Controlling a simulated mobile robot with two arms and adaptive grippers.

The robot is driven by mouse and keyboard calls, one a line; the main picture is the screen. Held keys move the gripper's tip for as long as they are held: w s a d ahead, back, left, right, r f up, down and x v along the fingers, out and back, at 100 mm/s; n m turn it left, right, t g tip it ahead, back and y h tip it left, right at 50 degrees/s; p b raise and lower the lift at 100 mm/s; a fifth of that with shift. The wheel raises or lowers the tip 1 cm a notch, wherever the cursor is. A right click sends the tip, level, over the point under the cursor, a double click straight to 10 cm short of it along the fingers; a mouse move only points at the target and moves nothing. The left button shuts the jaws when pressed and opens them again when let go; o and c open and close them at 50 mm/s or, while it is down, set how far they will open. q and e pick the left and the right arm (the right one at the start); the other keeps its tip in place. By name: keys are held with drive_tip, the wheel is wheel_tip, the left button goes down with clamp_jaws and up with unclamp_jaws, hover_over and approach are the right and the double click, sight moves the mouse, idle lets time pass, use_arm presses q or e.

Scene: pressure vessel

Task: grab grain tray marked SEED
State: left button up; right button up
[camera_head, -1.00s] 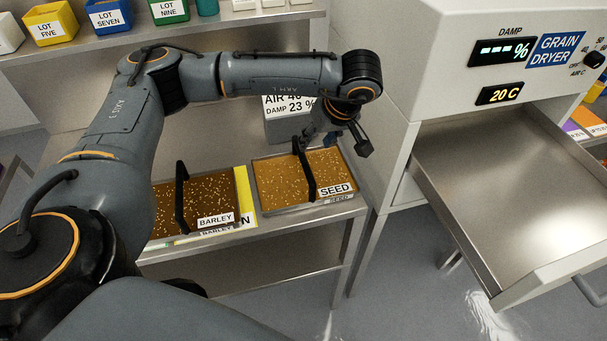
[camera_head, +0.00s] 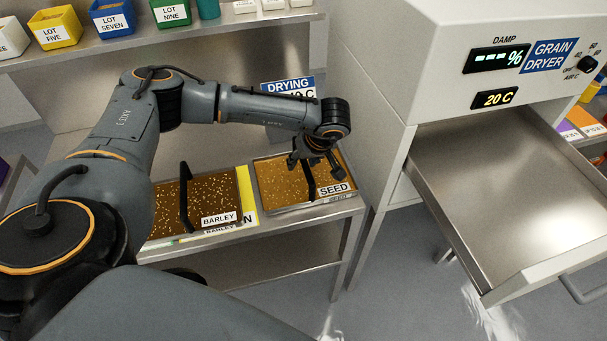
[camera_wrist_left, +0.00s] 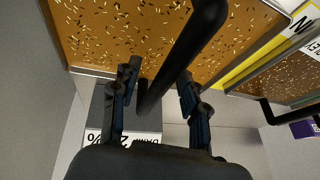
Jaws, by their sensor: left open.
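The grain tray marked SEED (camera_head: 276,184) holds orange-brown grain and sits at the right end of the steel bench. Its black bar handle (camera_head: 309,182) spans the tray. My left gripper (camera_head: 318,168) is above the far part of this tray, by the handle. In the left wrist view the gripper (camera_wrist_left: 158,90) is open, with the black handle (camera_wrist_left: 185,55) running between its two fingers in the picture. I cannot tell whether either finger touches it. My right gripper does not show.
The tray marked BARLEY (camera_head: 215,190) stands just left, with its own black handle. The grain dryer (camera_head: 470,60) stands to the right, its empty metal drawer (camera_head: 500,190) pulled out. A drying sign (camera_head: 288,86) is behind. A shelf above holds coloured lot bins (camera_head: 110,18).

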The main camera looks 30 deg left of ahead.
use_arm(q)
clamp_jaws()
drive_tip(key=shift+r, duration=0.2)
